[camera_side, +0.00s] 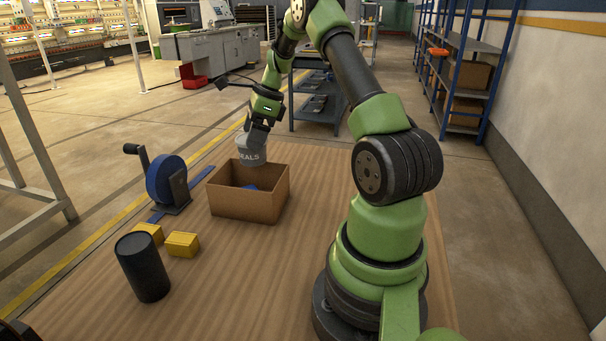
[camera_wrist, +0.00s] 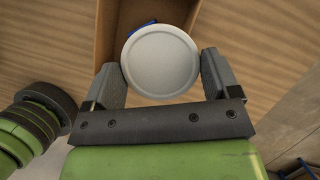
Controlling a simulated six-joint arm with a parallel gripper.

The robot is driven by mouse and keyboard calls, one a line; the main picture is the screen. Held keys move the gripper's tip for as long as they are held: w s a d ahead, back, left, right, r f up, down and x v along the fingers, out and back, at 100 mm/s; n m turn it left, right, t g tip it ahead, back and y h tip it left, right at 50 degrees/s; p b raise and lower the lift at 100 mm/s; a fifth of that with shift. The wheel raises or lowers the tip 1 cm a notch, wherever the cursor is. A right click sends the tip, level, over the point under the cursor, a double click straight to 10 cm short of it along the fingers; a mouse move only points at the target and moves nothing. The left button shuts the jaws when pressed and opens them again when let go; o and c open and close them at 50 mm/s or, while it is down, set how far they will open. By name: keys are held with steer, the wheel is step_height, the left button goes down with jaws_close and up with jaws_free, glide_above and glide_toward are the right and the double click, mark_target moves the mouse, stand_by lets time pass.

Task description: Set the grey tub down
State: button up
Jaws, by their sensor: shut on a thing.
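The grey tub (camera_side: 251,152) has dark lettering, of which "EALS" shows. My gripper (camera_side: 256,135) is shut on it and holds it over the open brown box (camera_side: 245,208). The tub's lower end overlaps the box's far rim in the side view; I cannot tell how deep it sits. In the wrist view my gripper (camera_wrist: 161,80) has one finger on each side of the tub's round pale lid (camera_wrist: 160,61). Part of the box wall (camera_wrist: 107,35) shows beside the tub there.
A blue thing (camera_side: 249,187) lies in the box. A blue crank wheel (camera_side: 167,180) stands left of the box. Two yellow blocks (camera_side: 182,244) and a black cylinder (camera_side: 142,266) stand nearer the front left. The wooden table (camera_side: 260,280) is bare in front of the box.

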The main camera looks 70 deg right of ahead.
steer(key=s+d+m+h, duration=0.5)
steer(key=s+d+m, duration=0.3)
steer(key=d+m, duration=0.55)
steer(key=shift+m, duration=0.25)
step_height(320, 180, down, 10)
steer(key=shift+s+f, duration=0.1)
steer(key=shift+s, duration=0.05)
steer(key=o, duration=0.9)
